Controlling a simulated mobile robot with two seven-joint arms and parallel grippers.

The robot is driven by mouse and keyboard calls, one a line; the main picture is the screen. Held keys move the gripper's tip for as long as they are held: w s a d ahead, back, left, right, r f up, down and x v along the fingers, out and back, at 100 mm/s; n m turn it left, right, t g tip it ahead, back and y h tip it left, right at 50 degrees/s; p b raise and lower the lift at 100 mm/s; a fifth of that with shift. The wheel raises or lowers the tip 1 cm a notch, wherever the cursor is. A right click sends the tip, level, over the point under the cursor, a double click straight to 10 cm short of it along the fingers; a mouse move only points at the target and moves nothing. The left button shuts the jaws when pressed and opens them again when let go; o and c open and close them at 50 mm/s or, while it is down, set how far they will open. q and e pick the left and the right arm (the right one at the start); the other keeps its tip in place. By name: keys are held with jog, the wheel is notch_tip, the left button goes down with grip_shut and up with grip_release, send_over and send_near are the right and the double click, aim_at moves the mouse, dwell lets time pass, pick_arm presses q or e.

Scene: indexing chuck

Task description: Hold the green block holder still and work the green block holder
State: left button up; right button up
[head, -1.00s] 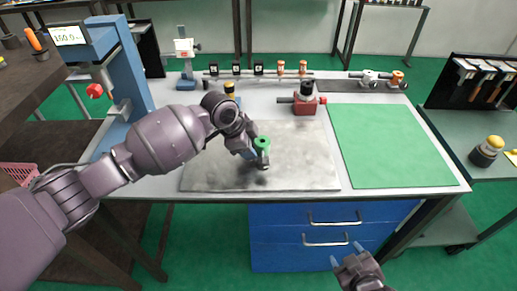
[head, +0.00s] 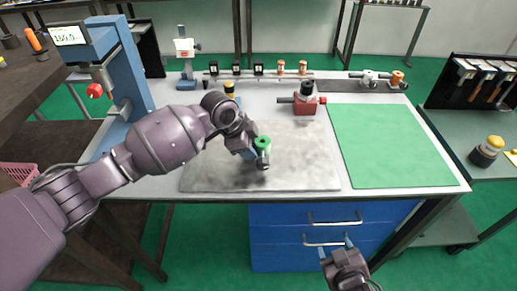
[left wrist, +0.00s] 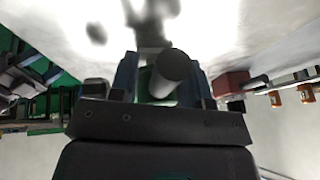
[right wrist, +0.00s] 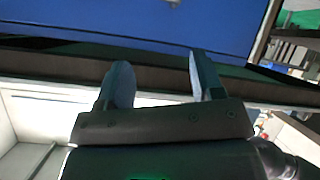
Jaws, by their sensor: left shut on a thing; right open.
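The green block holder (head: 262,144) stands on the grey metal plate (head: 310,170) on the bench, with a round green top and a dark part at its lower front. My left gripper (head: 256,152) is shut on it from the left. In the left wrist view a dark round cylinder end (left wrist: 172,68) and a bit of green (left wrist: 145,80) sit between the fingers; the rest of the holder is hidden. My right gripper (head: 336,248) is open and empty, low in front of the blue drawers. Its two fingers (right wrist: 158,85) stand apart in the right wrist view.
A red block with a black knob (head: 305,102) stands behind the plate. A green mat (head: 390,145) lies clear at the right. A blue press (head: 115,75) stands at the left. Blue drawers (head: 310,235) hang under the bench edge, near my right gripper.

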jog(key=w+a+r+m+t, duration=0.1)
jog(key=w+a+r, duration=0.15)
jog(key=a, duration=0.25)
jog(key=w+a+r+t, duration=0.2)
jog(key=a+r, duration=0.1)
jog(key=a, duration=0.2)
jog(key=t, duration=0.3)
send_near(264, 168)
jog(key=shift+m, duration=0.3)
jog(key=shift+w+a, duration=0.2)
jog(key=shift+w, duration=5.35)
jog(key=c, duration=0.9)
jog(key=o, duration=0.9)
jog(key=shift+s, duration=0.1)
